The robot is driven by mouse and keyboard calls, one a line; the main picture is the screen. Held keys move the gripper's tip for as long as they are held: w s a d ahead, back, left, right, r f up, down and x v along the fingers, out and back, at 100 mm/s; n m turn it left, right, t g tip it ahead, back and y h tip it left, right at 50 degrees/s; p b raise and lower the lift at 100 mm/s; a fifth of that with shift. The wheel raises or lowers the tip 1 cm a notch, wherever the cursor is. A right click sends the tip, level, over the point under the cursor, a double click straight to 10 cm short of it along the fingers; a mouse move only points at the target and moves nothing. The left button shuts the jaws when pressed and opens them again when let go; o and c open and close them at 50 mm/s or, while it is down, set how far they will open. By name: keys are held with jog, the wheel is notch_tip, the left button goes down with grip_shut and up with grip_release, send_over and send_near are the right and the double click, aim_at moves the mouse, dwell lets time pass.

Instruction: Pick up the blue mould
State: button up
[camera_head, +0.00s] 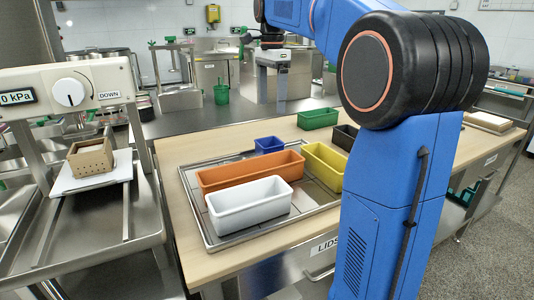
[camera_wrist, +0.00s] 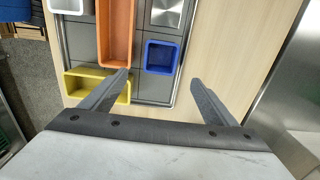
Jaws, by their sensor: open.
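The blue mould (camera_head: 269,145) is a small, open, square box on the metal tray (camera_head: 208,232), behind the long orange mould (camera_head: 230,177). My gripper is hard to make out in the head view.
A white mould (camera_head: 249,205) and a yellow mould (camera_head: 323,166) share the tray; the orange mould is close beside the blue one. A green mould (camera_head: 318,118) and a black mould (camera_head: 344,137) stand farther back on the wooden table (camera_head: 180,150). Bare wood lies beyond the tray edge.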

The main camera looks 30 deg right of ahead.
send_near(269, 143)
jog(key=s+a+f, duration=0.1)
jog(key=s+f, duration=0.2)
jog(key=s, duration=0.1)
jog(key=shift+w+a+f, duration=0.15)
jog(key=shift+a+f, duration=0.05)
jog(key=shift+f, duration=1.15)
jog(key=shift+w+a+f, duration=0.15)
jog(key=shift+f, duration=1.15)
jog(key=c, duration=1.2)
